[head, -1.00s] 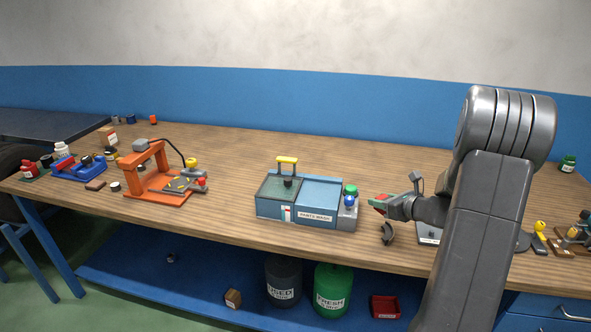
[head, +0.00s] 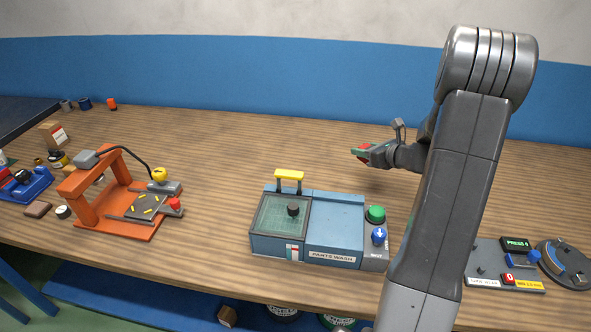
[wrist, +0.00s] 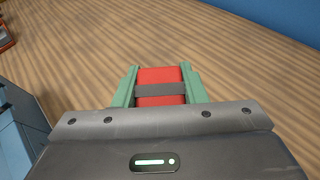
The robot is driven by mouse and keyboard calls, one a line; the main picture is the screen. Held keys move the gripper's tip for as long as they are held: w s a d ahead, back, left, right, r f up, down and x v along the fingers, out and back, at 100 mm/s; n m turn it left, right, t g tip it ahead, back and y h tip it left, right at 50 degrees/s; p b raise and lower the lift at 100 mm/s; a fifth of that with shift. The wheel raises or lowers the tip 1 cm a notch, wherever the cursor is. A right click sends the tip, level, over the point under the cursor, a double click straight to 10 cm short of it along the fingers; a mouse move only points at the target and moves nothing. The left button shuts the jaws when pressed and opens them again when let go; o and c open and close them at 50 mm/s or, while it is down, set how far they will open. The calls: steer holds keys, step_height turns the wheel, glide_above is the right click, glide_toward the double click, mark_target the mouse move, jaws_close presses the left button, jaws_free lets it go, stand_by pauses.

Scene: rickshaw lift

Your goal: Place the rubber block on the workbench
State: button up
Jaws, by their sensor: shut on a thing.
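My gripper (wrist: 160,88) is shut on a red block (wrist: 158,76) with a dark grey band across it. The block sits between the two green fingers in the wrist view, with wood grain behind it. In the head view my gripper (head: 358,154) is above the rear part of the wooden workbench (head: 225,150), pointing left, with a little red showing at its tip. The block appears apart from the bench top, but the exact gap is hard to tell.
The blue parts washer (head: 335,228) stands in front of my gripper. An orange frame fixture (head: 115,195) is to the left, and a grey panel with buttons (head: 500,264) and a round device (head: 566,263) are at right. The bench behind the washer is clear.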

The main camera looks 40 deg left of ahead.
mark_target(358, 181)
steer(key=shift+w+a, duration=0.2)
steer(key=shift+a, duration=0.05)
steer(key=shift+w+a+f, duration=0.1)
steer(key=shift+f, duration=0.3)
step_height(358, 181, down, 9)
steer(key=shift+f, duration=0.1)
steer(key=shift+f, duration=0.15)
steer(key=o, duration=1)
steer(key=shift+o, duration=0.2)
